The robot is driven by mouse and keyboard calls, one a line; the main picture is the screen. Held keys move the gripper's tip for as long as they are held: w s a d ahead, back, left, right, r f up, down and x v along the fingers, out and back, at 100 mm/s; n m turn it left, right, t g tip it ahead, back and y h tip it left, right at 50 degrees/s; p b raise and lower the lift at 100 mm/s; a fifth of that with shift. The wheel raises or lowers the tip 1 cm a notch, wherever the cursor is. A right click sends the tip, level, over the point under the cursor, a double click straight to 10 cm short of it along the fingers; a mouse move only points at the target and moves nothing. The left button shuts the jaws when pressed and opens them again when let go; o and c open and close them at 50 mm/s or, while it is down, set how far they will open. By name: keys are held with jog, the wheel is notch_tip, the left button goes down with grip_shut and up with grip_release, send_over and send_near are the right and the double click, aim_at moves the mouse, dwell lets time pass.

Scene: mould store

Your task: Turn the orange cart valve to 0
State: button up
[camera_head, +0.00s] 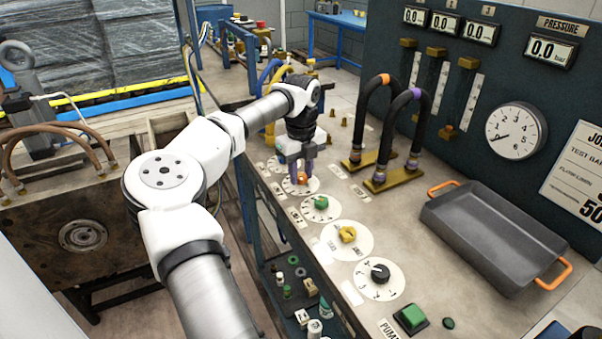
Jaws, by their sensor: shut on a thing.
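The orange cart valve (302,180) is a small knob on a white round dial on the bench top, near the middle of the view. My gripper (301,172) points down over it, with its fingers closed around the knob. The fingers hide much of the knob, and the number it points to cannot be read. Nearer to me in the same row are a green valve (321,202), a yellow valve (347,233) and a black knob (380,273), each on its own numbered white dial.
Two hose loops, one with an orange band (385,80) and one with a purple band (416,94), stand on brass plates right of my gripper. A grey tray (495,232) with orange handles lies further right. The panel displays (551,49) read 0.0.

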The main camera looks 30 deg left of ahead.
aim_at(301, 176)
jog(key=shift+n+b, duration=0.4)
jog(key=shift+n, duration=1.7)
jog(key=o, duration=1)
jog(key=shift+c, duration=0.2)
jog(key=shift+r, duration=0.1)
notch_tip(301, 176, up, 14)
jog(key=shift+b, duration=0.35)
jog(key=shift+f, duration=0.25)
